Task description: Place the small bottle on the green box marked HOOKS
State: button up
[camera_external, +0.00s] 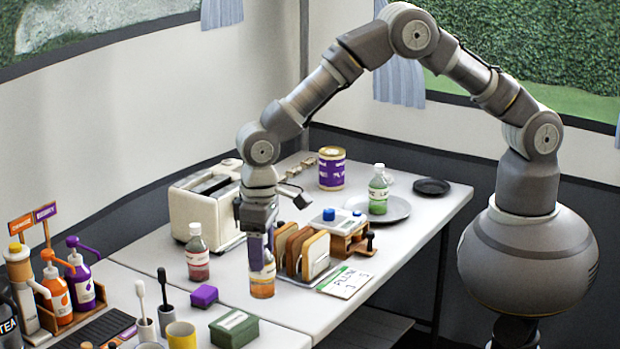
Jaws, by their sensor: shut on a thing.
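My gripper (261,262) points down over the white table, shut on a small bottle with orange contents (262,289) and a pale label. The gripper hides the bottle's upper part. The bottle looks upright; I cannot tell whether its base touches the table. The green box (222,336) stands at the front edge of the view, in front and to the left of the held bottle. It has a flat lid with a pale label too small to read. Nothing stands on the lid.
A toast rack (316,257) stands close right of my gripper, with a price card (344,282) beside it. A red bottle (197,257), a purple block (204,296) and a yellow cup (181,335) stand to the left. A toaster (197,208) is behind.

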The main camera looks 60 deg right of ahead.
jog(key=shift+w+a+f+b, duration=0.55)
jog(key=shift+w+a+f, duration=0.2)
jog(key=shift+f, duration=0.2)
jog(key=shift+w+a+f+b, duration=0.5)
jog(key=shift+w+a+f, duration=0.25)
jog(key=shift+f, duration=0.2)
jog(key=shift+f, duration=0.2)
jog(key=o, duration=1.4)
jog(key=shift+r, duration=0.1)
